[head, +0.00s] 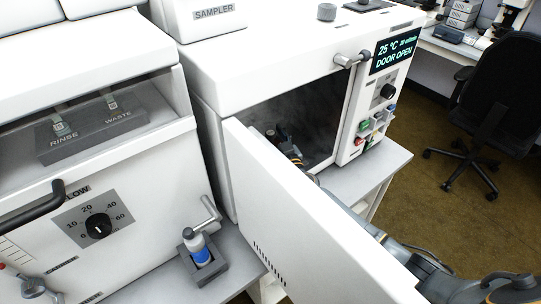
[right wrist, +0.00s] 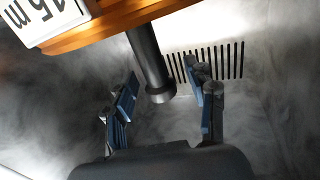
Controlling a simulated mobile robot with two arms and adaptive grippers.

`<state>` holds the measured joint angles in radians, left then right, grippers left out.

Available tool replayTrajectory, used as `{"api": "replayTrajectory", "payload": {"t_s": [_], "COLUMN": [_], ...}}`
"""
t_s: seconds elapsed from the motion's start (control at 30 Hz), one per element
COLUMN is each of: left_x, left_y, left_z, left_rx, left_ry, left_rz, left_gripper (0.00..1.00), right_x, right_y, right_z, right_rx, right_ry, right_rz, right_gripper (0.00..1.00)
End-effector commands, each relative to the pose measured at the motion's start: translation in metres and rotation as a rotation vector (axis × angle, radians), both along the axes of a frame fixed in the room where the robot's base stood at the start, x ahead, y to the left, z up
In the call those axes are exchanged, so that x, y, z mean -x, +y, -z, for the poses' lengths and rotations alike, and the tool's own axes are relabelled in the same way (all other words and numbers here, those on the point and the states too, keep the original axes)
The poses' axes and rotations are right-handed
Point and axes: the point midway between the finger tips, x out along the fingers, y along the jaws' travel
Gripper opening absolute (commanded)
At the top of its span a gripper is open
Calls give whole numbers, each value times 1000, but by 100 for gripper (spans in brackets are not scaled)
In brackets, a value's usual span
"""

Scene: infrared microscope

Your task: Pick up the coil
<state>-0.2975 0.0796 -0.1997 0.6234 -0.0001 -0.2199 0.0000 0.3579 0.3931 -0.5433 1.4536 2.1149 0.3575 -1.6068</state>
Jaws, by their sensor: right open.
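The coil (right wrist: 125,36) is an orange-brown piece with a white label reading "15 m", partly cut off at the top left of the right wrist view. A black rod (right wrist: 149,65) with a round end stands out from beside it; I cannot tell if it is part of the coil. My right gripper (right wrist: 166,95) is open, its blue-padded fingers on either side of the rod's end and apart from it. In the head view my right gripper (head: 277,136) is inside the oven chamber, partly hidden by the door; the coil cannot be made out there.
The open white oven door (head: 310,225) stands in front of my right arm. The oven display (head: 396,49) reads "25 °C" and "DOOR OPEN". A vial in a grey holder (head: 202,266) stands on the bench left of the door. A slotted vent (right wrist: 215,62) shows inside the hazy chamber.

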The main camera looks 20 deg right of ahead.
Motion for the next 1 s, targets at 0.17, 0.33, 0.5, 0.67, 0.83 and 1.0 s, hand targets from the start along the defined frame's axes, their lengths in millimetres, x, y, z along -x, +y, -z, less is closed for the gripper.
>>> {"api": "replayTrajectory", "payload": {"t_s": [0.17, 0.33, 0.5, 0.67, 0.83, 1.0], "left_x": [2, 2, 3, 4, 4, 4], "left_y": [0, 0, 0, 0, 0, 0], "left_z": [0, 0, 0, 0, -8, -27], "left_rx": [-1, -1, -1, 0, -1, -1], "left_ry": [3, 4, 5, 6, 7, 7], "left_rz": [0, 0, 0, 1, 1, 1], "left_gripper": [37, 37, 37, 37, 37, 37], "right_x": [0, 0, 0, 0, 0, 0], "right_y": [0, 0, 0, 0, 0, -1], "right_z": [0, 0, -1, -1, -11, -38], "right_rx": [0, 0, 0, 1, 2, 4], "right_ry": [0, 0, -1, -1, -2, -5], "right_rz": [0, 0, 0, 0, -2, -1], "right_gripper": [29, 0, 0, 0, 0, 0]}}
